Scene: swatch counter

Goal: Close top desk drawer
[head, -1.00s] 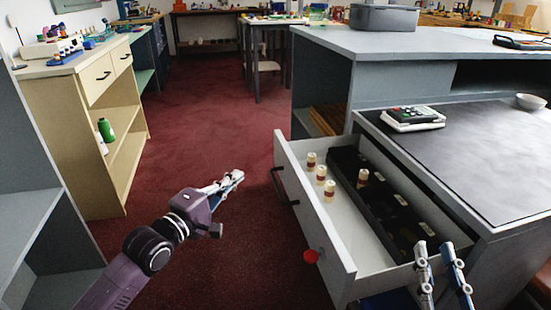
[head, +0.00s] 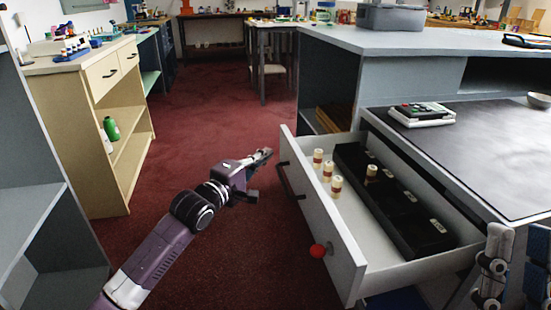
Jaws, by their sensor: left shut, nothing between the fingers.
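The top desk drawer (head: 345,228) is pulled out of the grey desk, its white front facing left. A dark bar handle (head: 290,181) is on that front. Several small cream-and-brown spools and a black divided tray (head: 385,208) lie inside. My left gripper (head: 266,155) is shut and empty, just left of the drawer front near the handle; I cannot tell whether it touches. My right gripper (head: 514,262) is at the bottom right, in front of the desk, its two fingers apart with nothing seen between them.
A calculator-like device (head: 421,113) sits on the dark desktop. A beige shelf unit (head: 98,150) stands at the left.

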